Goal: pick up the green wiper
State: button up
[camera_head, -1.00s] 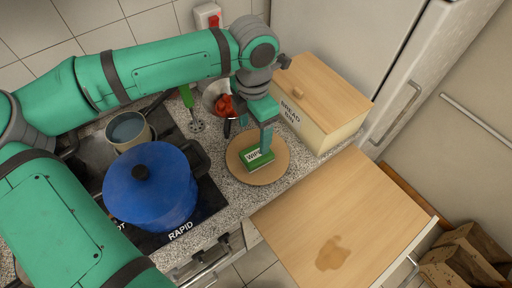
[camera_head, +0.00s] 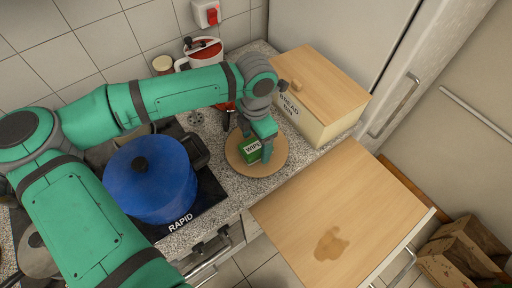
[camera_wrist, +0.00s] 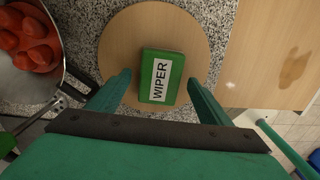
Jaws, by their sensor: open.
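The green wiper (camera_head: 246,155) is a small green block with a white label reading WIPER. It lies on a round wooden board (camera_head: 235,163) on the counter, partly hidden by my gripper in the head view. My gripper (camera_head: 257,144) is open, with its fingers close around the wiper. In the wrist view the wiper (camera_wrist: 176,84) lies between the two fingertips of my gripper (camera_wrist: 159,78), with a gap visible on each side. Whether the fingertips reach down to its height is hard to tell.
A blue pot (camera_head: 150,185) stands on the hob left of the board. A wooden-lidded bread bin (camera_head: 318,95) stands close behind and right. A wooden surface (camera_head: 340,215) is at front right. In the wrist view, a pan with red items (camera_wrist: 30,35) is at left.

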aim_at(256, 146)
jog(key=c, duration=1.1)
jog(key=shift+c, duration=0.2)
jog(key=shift+r, duration=0.1)
jog(key=shift+r, duration=0.5)
notch_tip(256, 146, up, 2)
jog(key=shift+r, duration=0.15)
jog(key=s+d+r, duration=0.7)
jog(key=s+r, duration=0.2)
jog(key=s, duration=0.3)
jog(key=shift+r, duration=0.25)
